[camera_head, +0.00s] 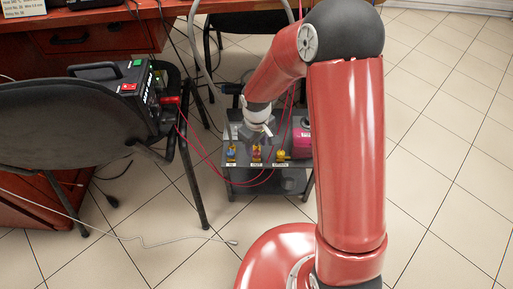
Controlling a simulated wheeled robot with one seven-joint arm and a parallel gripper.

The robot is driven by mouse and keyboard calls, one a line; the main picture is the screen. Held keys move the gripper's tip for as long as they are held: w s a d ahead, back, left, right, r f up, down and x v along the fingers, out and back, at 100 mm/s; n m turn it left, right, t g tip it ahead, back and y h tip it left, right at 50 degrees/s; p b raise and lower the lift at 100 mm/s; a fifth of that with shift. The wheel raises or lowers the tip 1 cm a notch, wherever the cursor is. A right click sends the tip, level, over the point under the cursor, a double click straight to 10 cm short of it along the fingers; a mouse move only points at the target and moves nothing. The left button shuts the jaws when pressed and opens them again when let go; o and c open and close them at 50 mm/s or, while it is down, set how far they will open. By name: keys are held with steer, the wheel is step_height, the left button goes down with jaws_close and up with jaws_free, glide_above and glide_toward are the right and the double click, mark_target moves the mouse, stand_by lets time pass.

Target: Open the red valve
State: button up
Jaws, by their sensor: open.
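The red valve (256,151) is a small brass-coloured fitting with a red part. It is the middle one of three valves in a row at the front of a small grey cart. My gripper (257,132) points down just above and behind the red valve. It is small in the view, and its jaws are open. I cannot tell whether its fingertips touch the valve. My white wrist and red arm link hide part of the cart's top behind it.
A blue valve (231,152) and a yellow valve (281,155) flank the red one closely. A pink device (301,137) stands at the cart's right. Red cables loop in front of the cart. A black chair (70,125) carrying a black box (108,78) is at left. Open tiled floor lies right.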

mark_target(257, 152)
step_height(257, 152, up, 5)
steer(key=shift+f, duration=0.1)
stand_by(0.6)
